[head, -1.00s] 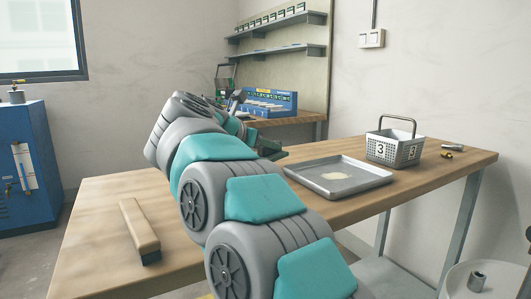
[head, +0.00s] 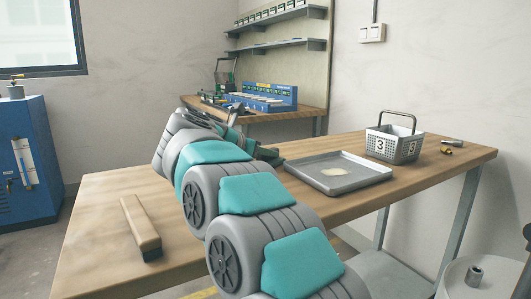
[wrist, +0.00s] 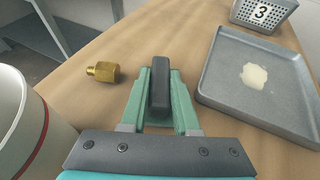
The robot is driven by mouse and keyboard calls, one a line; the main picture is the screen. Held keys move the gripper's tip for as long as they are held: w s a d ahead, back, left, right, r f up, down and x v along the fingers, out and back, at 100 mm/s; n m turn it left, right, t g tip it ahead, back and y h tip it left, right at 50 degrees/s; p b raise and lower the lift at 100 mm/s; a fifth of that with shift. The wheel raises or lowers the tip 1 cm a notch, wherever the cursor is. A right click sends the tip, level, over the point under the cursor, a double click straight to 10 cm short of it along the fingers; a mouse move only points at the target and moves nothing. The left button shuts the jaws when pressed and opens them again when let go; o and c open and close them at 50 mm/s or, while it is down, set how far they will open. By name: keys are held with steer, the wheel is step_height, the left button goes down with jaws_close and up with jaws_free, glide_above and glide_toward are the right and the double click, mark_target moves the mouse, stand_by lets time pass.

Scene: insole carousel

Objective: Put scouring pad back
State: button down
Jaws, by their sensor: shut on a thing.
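My gripper (wrist: 160,72) is shut on a dark grey block, which looks like the scouring pad (wrist: 159,95), held upright between the green fingers in the wrist view. It is above the wooden bench, left of a grey metal tray (wrist: 212,75). The tray holds a pale cream patch (wrist: 254,76) and also shows in the head view (head: 348,187). In the head view my gripper (head: 272,157) is mostly hidden behind my arm, and the pad cannot be made out.
A grey basket marked 3 (head: 393,149) stands behind the tray. A brass fitting (wrist: 103,72) and a white container with a red stripe (wrist: 25,125) are left of my gripper.

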steer(key=shift+f, duration=0.2)
steer(key=c, duration=0.7)
jaws_free()
steer(key=shift+r, duration=0.1)
steer(key=shift+o, duration=0.2)
steer(key=shift+r, duration=0.3)
steer(key=b+v, duration=0.1)
steer(key=v, duration=1.1)
steer(key=shift+f, duration=0.2)
